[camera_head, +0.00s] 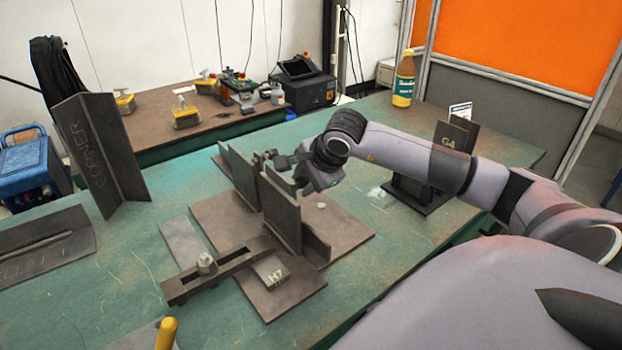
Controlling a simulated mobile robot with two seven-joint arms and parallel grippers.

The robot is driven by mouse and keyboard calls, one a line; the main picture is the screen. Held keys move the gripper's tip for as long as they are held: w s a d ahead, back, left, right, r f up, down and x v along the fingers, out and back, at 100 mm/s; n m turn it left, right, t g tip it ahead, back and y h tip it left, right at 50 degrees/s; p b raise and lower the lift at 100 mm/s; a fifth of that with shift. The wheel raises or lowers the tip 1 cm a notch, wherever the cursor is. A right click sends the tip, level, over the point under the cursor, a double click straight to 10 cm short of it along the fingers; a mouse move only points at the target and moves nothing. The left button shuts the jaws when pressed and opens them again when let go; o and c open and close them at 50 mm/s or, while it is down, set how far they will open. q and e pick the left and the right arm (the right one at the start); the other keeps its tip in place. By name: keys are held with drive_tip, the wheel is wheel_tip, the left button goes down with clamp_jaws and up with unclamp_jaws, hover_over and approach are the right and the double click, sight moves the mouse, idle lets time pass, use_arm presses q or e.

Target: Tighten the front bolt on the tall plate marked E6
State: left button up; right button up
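I cannot read an E6 mark on any plate. Two dark tall plates stand upright on a brown base plate (205,212) in the middle of the green table. One tall plate (282,216) is nearer, and the other (241,172) is farther back and to the left. My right gripper (277,160) reaches in from the right, level with the plates' top edges. Its fingers are small and dark, and I cannot tell whether they are open or touch a plate. No front bolt can be made out clearly. My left gripper is not in view.
A block marked H7 (271,271) and a clamp bar (215,270) lie in front of the plates. A plate marked G4 (451,150) stands at right. A CORNER angle piece (97,150) stands at left, and a bottle (404,80) at the back. A yellow handle (167,333) shows at the bottom.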

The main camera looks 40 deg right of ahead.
drive_tip(key=o, duration=0.6)
drive_tip(key=shift+o, duration=0.2)
drive_tip(key=shift+p+v, duration=0.45)
drive_tip(key=shift+v, duration=0.75)
drive_tip(key=shift+p+v, duration=0.3)
drive_tip(key=shift+v, duration=1.05)
drive_tip(key=shift+c, duration=0.2)
